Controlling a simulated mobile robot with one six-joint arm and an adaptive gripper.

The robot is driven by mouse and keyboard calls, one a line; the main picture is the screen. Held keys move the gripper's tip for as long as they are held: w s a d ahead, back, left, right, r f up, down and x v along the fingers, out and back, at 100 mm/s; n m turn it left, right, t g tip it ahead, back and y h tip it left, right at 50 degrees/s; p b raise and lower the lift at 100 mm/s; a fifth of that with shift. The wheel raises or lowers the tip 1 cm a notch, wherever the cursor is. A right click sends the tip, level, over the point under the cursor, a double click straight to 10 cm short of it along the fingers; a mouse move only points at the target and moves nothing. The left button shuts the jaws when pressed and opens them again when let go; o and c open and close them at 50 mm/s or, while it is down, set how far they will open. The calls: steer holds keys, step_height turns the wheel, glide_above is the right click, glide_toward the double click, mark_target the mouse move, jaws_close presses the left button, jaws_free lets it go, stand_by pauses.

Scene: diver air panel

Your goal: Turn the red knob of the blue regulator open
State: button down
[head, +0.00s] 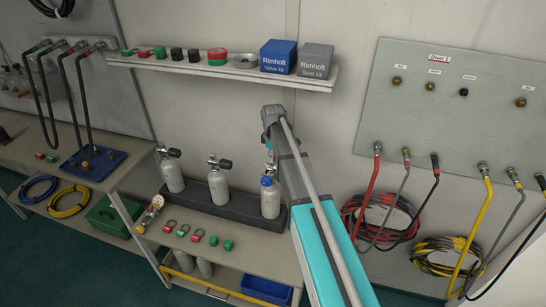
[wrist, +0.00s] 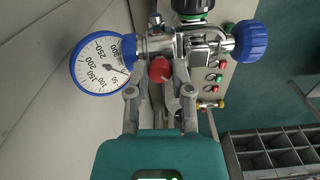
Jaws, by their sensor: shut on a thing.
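The blue regulator (wrist: 205,45) fills the upper part of the wrist view, with a chrome body, a blue-rimmed dial gauge (wrist: 101,64) on the left and a blue handwheel (wrist: 251,40) on the right. Its red knob (wrist: 160,69) faces my gripper (wrist: 160,84). The two grey fingers are closed around the red knob, one on each side. In the head view a blue part (head: 267,181) shows on the rightmost grey cylinder (head: 270,202). My arm hides most of the gripper and regulator there.
Two more grey cylinders (head: 218,187) with black-knobbed valves stand to the left in the dark rack. A shelf (head: 225,70) with small parts and boxes hangs above. A gauge (head: 157,202) and several padlock-like tags lie on the bench. Hoses hang from the right panel (head: 440,110).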

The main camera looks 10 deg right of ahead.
steer(key=shift+n, duration=1.2)
steer(key=c, duration=0.5)
jaws_free()
steer(key=shift+m, duration=0.3)
